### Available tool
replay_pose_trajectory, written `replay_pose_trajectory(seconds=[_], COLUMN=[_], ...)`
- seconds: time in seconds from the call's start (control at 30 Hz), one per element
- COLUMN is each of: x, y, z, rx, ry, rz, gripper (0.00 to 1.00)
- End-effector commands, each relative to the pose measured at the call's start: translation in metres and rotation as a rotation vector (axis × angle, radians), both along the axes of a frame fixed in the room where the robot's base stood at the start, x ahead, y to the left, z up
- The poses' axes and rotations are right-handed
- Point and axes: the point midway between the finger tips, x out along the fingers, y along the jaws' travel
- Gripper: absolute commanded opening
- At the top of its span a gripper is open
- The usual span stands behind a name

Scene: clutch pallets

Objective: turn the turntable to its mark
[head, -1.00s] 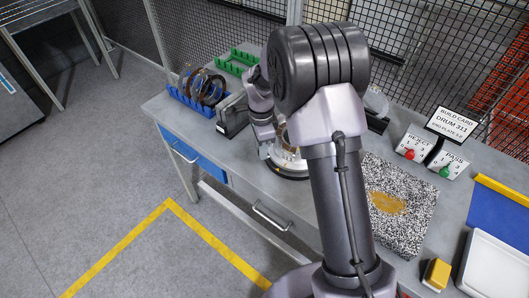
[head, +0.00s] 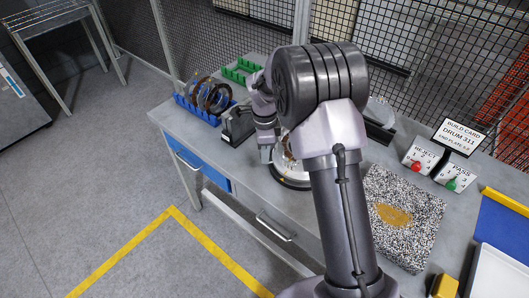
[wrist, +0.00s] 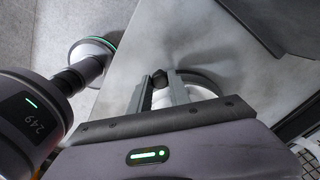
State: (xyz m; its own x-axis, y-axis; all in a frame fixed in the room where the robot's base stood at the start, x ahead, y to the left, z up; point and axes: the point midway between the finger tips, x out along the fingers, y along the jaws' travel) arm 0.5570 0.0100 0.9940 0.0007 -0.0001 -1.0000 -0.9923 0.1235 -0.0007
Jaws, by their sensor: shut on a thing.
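The turntable (head: 291,182) is a pale round disc with a dark base on the bench. My arm hides much of it in the head view, and I cannot make out its mark. Its pale round part also shows behind the fingers in the wrist view (wrist: 196,82). My gripper (head: 266,155) points down at the turntable's left side. In the wrist view my gripper (wrist: 159,86) has its two fingers on either side of a small dark knob (wrist: 158,77), shut on it.
A blue rack (head: 196,110) of rings and a dark grey stand (head: 236,125) are left of the turntable. A speckled slab (head: 405,215) lies to the right. The build card (head: 461,137) and the reject and pass stands are farther right. Mesh fencing closes the back.

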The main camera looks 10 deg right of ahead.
Motion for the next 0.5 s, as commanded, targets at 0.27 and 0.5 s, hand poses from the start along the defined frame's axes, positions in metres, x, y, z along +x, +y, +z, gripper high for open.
replay_pose_trajectory(seconds=[0.27,0.5], x=[-0.0003,-0.0002], y=[-0.0003,-0.0002], z=[-0.0004,-0.0002], rx=[-0.001,0.000], ry=[0.001,0.000], rz=[0.001,0.001], gripper=[0.45,0.45])
